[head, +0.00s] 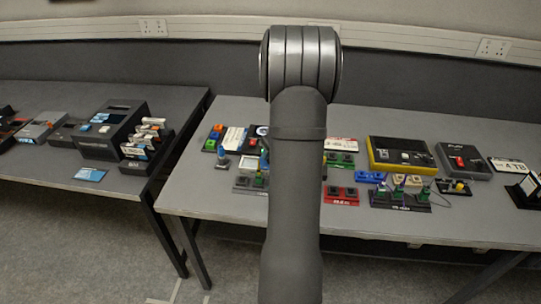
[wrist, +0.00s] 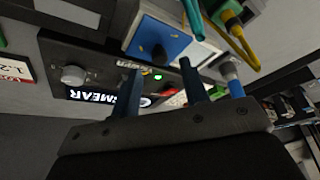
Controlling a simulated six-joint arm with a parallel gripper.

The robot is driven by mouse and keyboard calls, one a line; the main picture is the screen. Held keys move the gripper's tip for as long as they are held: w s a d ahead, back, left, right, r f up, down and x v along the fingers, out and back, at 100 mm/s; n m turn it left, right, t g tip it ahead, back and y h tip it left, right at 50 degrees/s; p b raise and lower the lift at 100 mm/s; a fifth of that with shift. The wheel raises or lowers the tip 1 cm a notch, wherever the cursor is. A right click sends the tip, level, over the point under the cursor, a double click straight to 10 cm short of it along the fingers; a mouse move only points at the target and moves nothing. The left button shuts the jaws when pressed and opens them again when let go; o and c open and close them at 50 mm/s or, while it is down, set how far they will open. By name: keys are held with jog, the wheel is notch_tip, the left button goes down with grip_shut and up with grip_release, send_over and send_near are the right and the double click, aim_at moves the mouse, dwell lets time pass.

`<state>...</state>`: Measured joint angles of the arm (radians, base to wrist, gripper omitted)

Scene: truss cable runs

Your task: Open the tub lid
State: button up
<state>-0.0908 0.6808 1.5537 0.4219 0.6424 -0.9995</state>
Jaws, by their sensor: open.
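A small blue piece (head: 264,161) shows at the arm's left edge.
A black panel with a knob (wrist: 73,75) and lettering lies beside the fingers. A blue-tipped plug (wrist: 235,78) and a yellow cable (wrist: 237,45) are close on the right.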

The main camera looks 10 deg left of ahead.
jog(key=v, duration=1.4)
jog(key=shift+r, duration=0.2)
jog(key=x, duration=1.7)
jog(key=shift+f, duration=0.2)
